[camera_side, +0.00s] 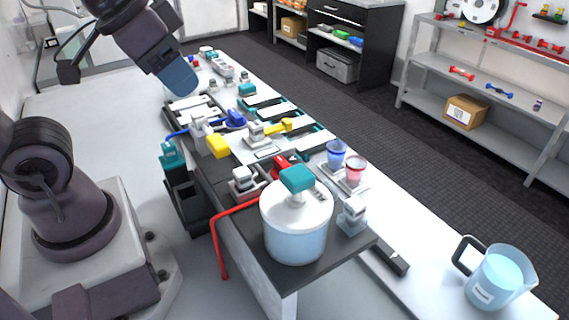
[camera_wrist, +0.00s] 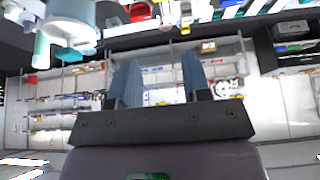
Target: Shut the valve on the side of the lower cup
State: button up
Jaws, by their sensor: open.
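Two small cups stand near the right edge of the bench in the side view: a blue cup (camera_side: 336,152) and a red cup (camera_side: 355,169), which sits nearer the camera and lower in the picture. I cannot make out a separate valve on either cup's side. A red handle (camera_side: 284,164) lies left of the cups, and a yellow handle (camera_side: 274,128) lies behind it. My gripper (camera_side: 182,88) is raised above the far left part of the bench, well away from the cups. In the wrist view my gripper (camera_wrist: 160,75) has its fingers apart with nothing between them.
A large white tank (camera_side: 296,225) with a teal cap stands at the front of the bench, near the cups. A red hose (camera_side: 217,245) hangs off the left edge. A jug (camera_side: 497,275) stands at the right. Shelves (camera_side: 480,75) are across the floor.

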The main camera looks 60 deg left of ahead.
jog(key=m+g, duration=0.6)
jog(key=m, duration=1.2)
send_near(284, 163)
notch_tip(284, 163, down, 9)
jog(key=shift+s+f, duration=0.1)
jog(key=shift+s, duration=0.05)
jog(key=shift+c, duration=0.2)
grip_shut()
